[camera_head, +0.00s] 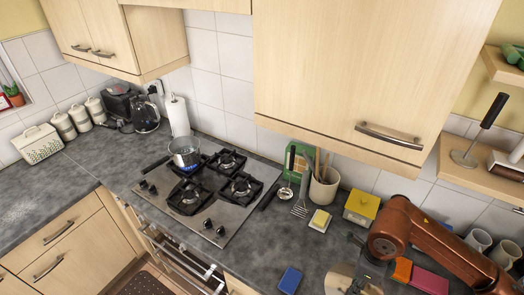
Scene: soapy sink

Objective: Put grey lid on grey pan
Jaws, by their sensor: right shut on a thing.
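The grey pan (185,149) stands upright on the back left burner of the gas hob, with its dark handle pointing left. My right gripper (357,285) is at the bottom edge of the view, right of the hob and partly cut off. I cannot tell whether the lid touches the counter. My left gripper is not in view.
The hob (230,206) has several black grates. A utensil pot (324,190), a sponge (320,220), a yellow-lidded box (361,207) and a blue item (290,280) stand around the counter's right part. A kettle (145,115) and paper roll (177,115) are behind the pan. Wall cupboards (370,80) overhang.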

